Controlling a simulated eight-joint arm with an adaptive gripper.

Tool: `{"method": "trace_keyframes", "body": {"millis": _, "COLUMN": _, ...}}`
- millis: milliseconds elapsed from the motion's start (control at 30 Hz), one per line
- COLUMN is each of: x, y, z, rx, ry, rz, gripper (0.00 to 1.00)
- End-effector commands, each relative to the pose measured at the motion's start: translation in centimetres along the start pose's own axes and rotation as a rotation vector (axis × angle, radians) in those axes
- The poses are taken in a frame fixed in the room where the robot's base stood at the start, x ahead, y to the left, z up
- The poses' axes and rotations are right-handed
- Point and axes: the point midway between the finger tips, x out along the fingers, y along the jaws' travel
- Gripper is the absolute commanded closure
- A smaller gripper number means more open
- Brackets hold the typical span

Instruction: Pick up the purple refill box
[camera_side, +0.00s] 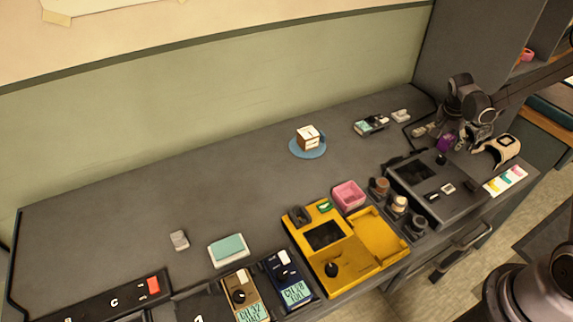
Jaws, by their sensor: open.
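The purple refill box (444,142) is small and stands at the right end of the dark grey bench, behind the black device. My gripper (460,142) points down right beside it, and its fingers partly overlap it in this view. The gripper is open. I cannot tell from this angle whether the fingers are around the box or only next to it, or whether they touch it.
A black device (422,182) stands in front of the box. A beige curved holder (503,149) and a colour card (507,180) are to the right. A yellow tray device (330,268) and a pink box (349,195) are to the left. The bench's left middle is mostly clear.

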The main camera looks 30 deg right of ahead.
Motion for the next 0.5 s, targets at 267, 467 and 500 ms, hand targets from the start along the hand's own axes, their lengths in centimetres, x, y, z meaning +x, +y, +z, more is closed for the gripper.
{"method": "trace_keyframes", "body": {"millis": 267, "x": 0.40, "y": 0.01, "z": 0.01, "rx": 0.000, "ry": 0.000, "rz": 0.000, "gripper": 0.43}}
{"method": "trace_keyframes", "body": {"millis": 467, "x": 0.37, "y": 0.00, "z": 0.02, "rx": 0.000, "ry": 0.000, "rz": 0.000, "gripper": 0.92}}
{"method": "trace_keyframes", "body": {"millis": 500, "x": 0.37, "y": 0.00, "z": 0.02, "rx": -0.001, "ry": 0.000, "rz": 0.000, "gripper": 0.92}}
